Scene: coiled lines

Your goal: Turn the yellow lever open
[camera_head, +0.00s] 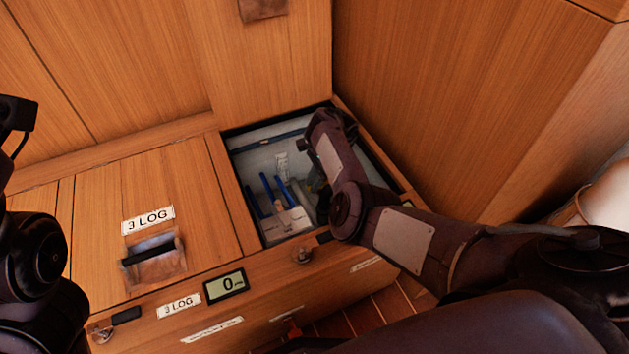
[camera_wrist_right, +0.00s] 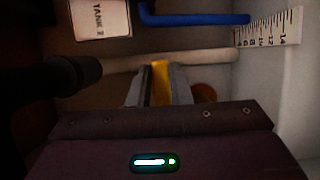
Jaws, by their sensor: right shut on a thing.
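The yellow lever (camera_wrist_right: 160,76) shows in the right wrist view as a narrow upright piece between the fingers of my right gripper (camera_wrist_right: 161,88). The gripper is shut on it. A pale horizontal pipe runs just behind the lever. In the head view my right arm reaches down into the open compartment (camera_head: 244,146), and its forearm and wrist hide the lever and most of the gripper. My left arm shows only in part at the left edge of the head view, and I cannot make out its gripper.
Blue pipes (camera_head: 283,190) lie inside the compartment, close to the gripper. The right wrist view shows a TANK 2 label (camera_wrist_right: 100,18) and a measuring scale (camera_wrist_right: 270,27). A closed wooden lid (camera_head: 190,195) lies left of the opening. Wooden walls rise behind and to the right.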

